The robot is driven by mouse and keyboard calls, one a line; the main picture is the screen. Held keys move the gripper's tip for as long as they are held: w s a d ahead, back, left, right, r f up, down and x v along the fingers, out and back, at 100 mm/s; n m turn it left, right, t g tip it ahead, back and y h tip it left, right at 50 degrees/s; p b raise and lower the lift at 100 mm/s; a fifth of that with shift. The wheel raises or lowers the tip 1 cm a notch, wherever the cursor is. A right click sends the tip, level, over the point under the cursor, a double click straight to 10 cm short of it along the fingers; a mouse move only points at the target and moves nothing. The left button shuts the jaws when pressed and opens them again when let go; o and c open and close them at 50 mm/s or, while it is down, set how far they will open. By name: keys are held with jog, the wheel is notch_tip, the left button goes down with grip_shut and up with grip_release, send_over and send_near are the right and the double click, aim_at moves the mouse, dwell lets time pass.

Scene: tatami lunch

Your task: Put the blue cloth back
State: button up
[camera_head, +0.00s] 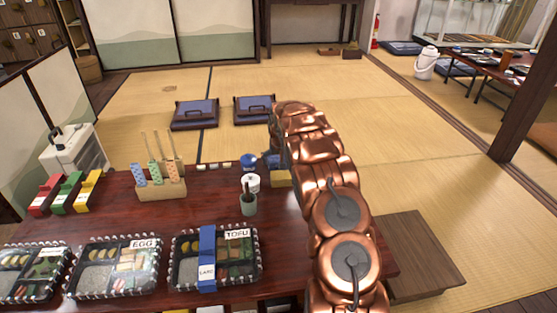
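My copper arm reaches from the bottom of the head view over the dark red table (225,215) and bends down at its far end. My gripper (272,157) is at the table's far edge, mostly hidden behind the arm, and its fingers cannot be made out. A small patch of blue shows there, right beside the arm; I cannot tell whether it is the blue cloth or part of the gripper. A small round blue object (248,160) stands just left of it. A yellowish block (281,178) lies close below, partly hidden by the arm.
Bento boxes labelled EGG (118,266) and TOFU (237,262) line the near edge; a blue band (207,250) wraps the latter. A white cup (251,183), a dark green cup (248,204) and a wooden holder (161,190) stand behind. Blue floor cushions (194,115) lie beyond, on open tatami.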

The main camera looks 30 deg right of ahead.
jog(key=shift+r, duration=0.1)
jog(key=shift+s+a+r, duration=0.1)
jog(key=shift+r, duration=0.45)
jog(key=p+v, duration=0.4)
jog(key=v, duration=0.6)
jog(key=s+a+r+n+g, duration=0.1)
jog(key=s+a+r, duration=0.5)
jog(key=s+a, duration=0.3)
jog(key=s+a+r+n+g+y, duration=0.15)
jog(key=s+a+r, duration=0.25)
jog(key=s+a, duration=0.8)
jog(key=s+a+n+g, duration=0.1)
jog(key=s+a, duration=0.3)
jog(key=s, duration=0.5)
jog(key=s+a+n+g, duration=0.1)
jog(key=s+a, duration=0.3)
jog(key=s, duration=0.6)
jog(key=s+a+n+g, duration=0.1)
jog(key=s+a, duration=0.3)
jog(key=s, duration=0.6)
jog(key=shift+a+r+g, duration=0.2)
jog(key=shift+r+g, duration=0.15)
jog(key=shift+g, duration=0.5)
jog(key=shift+y, duration=0.25)
